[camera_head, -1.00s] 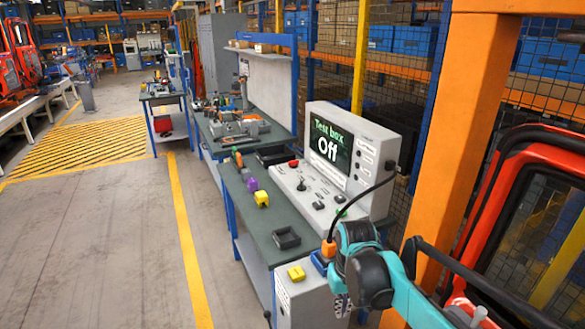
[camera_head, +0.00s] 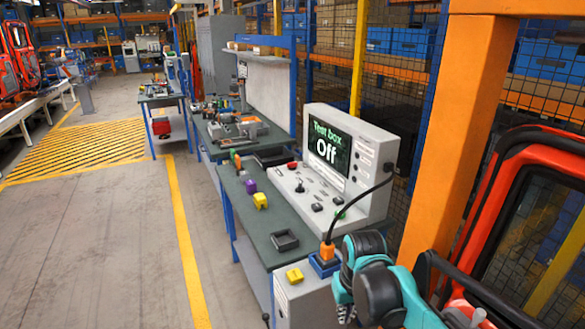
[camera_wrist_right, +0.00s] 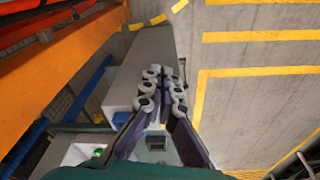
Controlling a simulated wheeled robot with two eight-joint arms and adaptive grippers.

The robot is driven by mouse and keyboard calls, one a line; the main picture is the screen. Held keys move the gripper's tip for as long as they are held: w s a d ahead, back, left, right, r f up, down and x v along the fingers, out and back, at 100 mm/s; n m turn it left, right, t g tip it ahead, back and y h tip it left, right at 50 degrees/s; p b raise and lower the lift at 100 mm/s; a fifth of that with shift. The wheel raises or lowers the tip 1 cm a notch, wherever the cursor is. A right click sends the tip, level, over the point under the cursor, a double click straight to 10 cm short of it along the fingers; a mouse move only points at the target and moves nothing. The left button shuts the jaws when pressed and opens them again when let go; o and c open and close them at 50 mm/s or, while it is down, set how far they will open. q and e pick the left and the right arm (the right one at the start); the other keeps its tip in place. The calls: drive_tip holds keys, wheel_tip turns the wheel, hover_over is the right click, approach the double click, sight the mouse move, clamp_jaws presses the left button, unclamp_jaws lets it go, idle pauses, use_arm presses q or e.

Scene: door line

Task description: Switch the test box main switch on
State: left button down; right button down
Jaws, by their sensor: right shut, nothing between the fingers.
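The grey test box (camera_head: 375,150) stands on the green-topped bench, its screen (camera_head: 328,147) reading "Test box Off". Its sloped panel (camera_head: 312,200) carries a red button (camera_head: 292,165), a small black lever (camera_head: 299,186), dark buttons and a green button (camera_head: 341,214). I cannot tell which control is the main switch. My right gripper (camera_head: 346,313) is low beside the white cabinet, in front of and apart from the box, largely hidden by my arm. In the right wrist view its fingers (camera_wrist_right: 163,85) are together and empty. My left gripper is not in view.
A black tray (camera_head: 285,240) lies on the bench. An orange post (camera_head: 452,130) and red frame stand close at right. The floor at left is clear.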

drive_tip(key=s+d+t, duration=0.2)
drive_tip(key=s, duration=0.4)
drive_tip(key=s+d+f+m+t, duration=0.1)
drive_tip(key=s+d+t, duration=0.2)
drive_tip(key=s, duration=0.3)
drive_tip(key=shift+f+m+t, duration=0.25)
drive_tip(key=shift+m+t, duration=0.05)
drive_tip(key=shift+s+d, duration=0.1)
